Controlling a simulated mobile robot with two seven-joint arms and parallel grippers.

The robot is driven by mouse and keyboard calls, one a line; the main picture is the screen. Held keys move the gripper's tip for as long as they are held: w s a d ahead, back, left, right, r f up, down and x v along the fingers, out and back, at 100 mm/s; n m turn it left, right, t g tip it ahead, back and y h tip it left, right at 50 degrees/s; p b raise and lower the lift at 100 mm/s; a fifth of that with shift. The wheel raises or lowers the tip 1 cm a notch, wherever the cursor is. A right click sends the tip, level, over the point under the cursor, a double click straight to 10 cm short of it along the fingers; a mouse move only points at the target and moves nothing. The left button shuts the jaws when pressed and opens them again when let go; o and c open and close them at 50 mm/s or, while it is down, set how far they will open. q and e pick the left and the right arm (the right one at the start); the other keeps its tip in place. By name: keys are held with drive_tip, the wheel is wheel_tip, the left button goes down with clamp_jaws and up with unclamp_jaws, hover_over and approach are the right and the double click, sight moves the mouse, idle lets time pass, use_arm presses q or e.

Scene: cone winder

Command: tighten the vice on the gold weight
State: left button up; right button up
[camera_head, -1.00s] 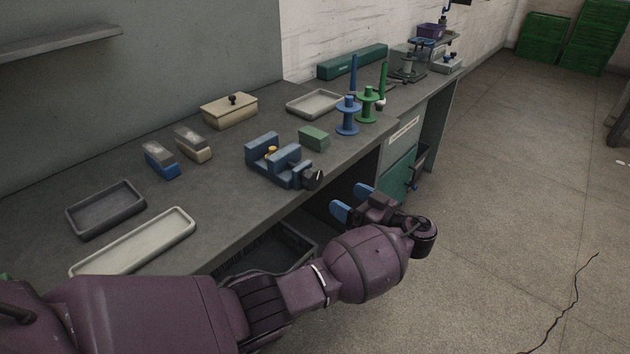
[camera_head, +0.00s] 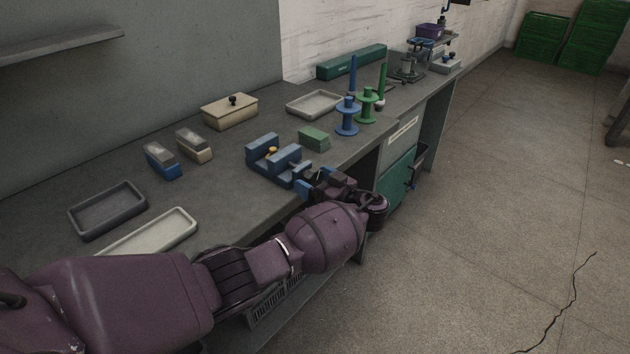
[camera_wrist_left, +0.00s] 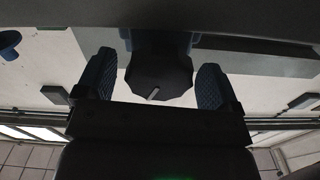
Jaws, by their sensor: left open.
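The blue vice (camera_head: 264,158) sits on the bench near its front edge. The gold weight (camera_head: 271,151) shows as a small yellow piece between its jaws. My left gripper (camera_head: 307,184) is at the handle end of the vice, over the bench's front edge. In the left wrist view the black vice knob (camera_wrist_left: 160,82), with a light mark on it, lies between the two blue fingers of my left gripper (camera_wrist_left: 157,88). A gap shows on each side of the knob, so the gripper is open around it. My right gripper is not in view.
A green block (camera_head: 314,138) stands just behind the vice. Blue (camera_head: 347,118) and green (camera_head: 367,106) spools are to the right. Shallow trays (camera_head: 107,208) and two small blocks lie to the left. The floor on the right is mostly clear.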

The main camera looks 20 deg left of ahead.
use_arm(q)
drive_tip(key=c, duration=0.9)
drive_tip(key=shift+m, duration=0.7)
drive_tip(key=o, duration=0.9)
drive_tip(key=shift+d, duration=0.1)
drive_tip(key=v, duration=1)
drive_tip(key=shift+d, duration=0.3)
